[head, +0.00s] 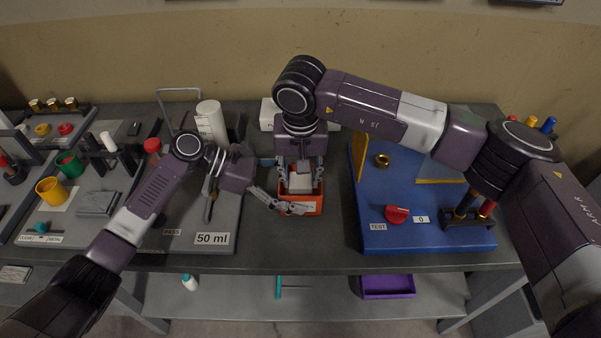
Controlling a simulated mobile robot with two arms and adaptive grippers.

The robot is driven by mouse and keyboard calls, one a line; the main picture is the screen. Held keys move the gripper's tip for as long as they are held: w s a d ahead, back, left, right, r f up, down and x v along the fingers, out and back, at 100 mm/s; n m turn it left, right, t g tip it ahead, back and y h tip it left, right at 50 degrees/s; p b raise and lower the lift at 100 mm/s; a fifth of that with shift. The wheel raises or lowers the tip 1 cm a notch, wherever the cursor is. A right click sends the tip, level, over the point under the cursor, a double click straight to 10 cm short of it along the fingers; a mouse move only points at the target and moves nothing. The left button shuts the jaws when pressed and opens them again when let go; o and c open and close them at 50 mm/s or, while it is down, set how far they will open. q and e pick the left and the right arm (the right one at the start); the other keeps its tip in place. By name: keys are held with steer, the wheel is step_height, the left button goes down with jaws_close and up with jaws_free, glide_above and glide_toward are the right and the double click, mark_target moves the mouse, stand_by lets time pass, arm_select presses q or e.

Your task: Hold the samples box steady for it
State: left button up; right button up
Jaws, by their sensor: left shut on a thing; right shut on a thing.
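The samples box is a small orange open box (314,205) in the middle of the bench, near its front edge. My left gripper (284,205) comes in from the left and is shut on the near left side of the box. My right gripper (300,170) points down from above and is shut on a pale block-like thing (300,184), at or inside the mouth of the box. The fingers and wrist hide much of this thing and of the box's inside, so I cannot tell whether it touches the bottom.
Left of the box lies a grey board with a "50 ml" label (212,239) and a white cylinder (210,120). To the right is a blue board (430,238) with a red piece (397,215). A purple tray (388,287) sits on the lower shelf.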

steer(key=shift+f, duration=0.5)
steer(key=o, duration=0.9)
steer(key=r, duration=0.4)
steer(key=s+r, duration=0.1)
steer(key=r, duration=0.7)
steer(key=shift+s, duration=0.4)
